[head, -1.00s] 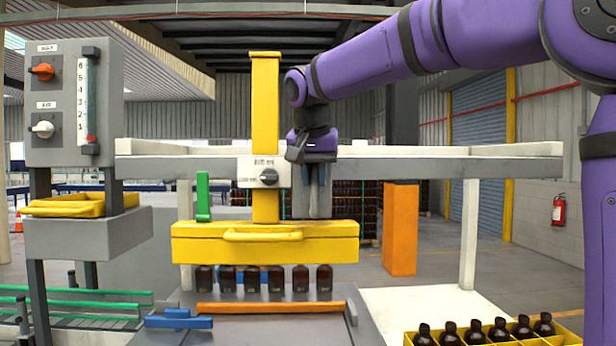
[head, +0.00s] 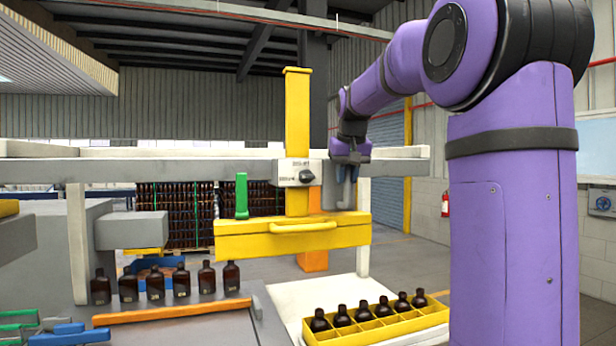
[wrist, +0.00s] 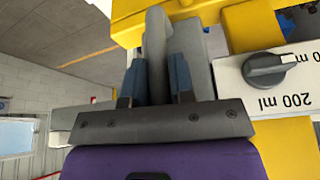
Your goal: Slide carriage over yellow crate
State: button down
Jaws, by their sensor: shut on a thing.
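The yellow carriage (head: 292,237) hangs from the grey rail, with a tall yellow post, a wide lower box and a front bar. In the head view its right part overlaps the left end of the yellow crate (head: 375,333) in the picture, and the crate lies lower and nearer. The crate holds a row of brown bottles at its back; front compartments look empty. My gripper (head: 344,178) is right of the post, shut on the carriage's grey upright handle (wrist: 156,50), which stands between its fingers in the wrist view. The handle's lower end is partly hidden.
Several brown bottles (head: 155,284) stand in a row on the grey table at left, behind an orange bar (head: 158,313). A green handle (head: 241,196) stands at the carriage's left. A white dial plate (wrist: 270,75) on the post reads 200 ml. An orange pillar stands behind.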

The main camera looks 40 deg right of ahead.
jog(key=s+d, duration=0.4)
jog(key=d, duration=0.7)
jog(key=s+d, duration=0.3)
jog(key=d, duration=0.9)
jog(key=shift+s+d, duration=0.25)
jog(key=shift+s, duration=0.1)
jog(key=shift+r, duration=0.15)
jog(key=c, duration=1.4)
grip_release()
jog(key=o, duration=0.4)
jog(key=shift+d, duration=0.25)
jog(key=shift+a, duration=0.1)
jog(key=v, duration=1)
jog(key=shift+s+r, duration=0.2)
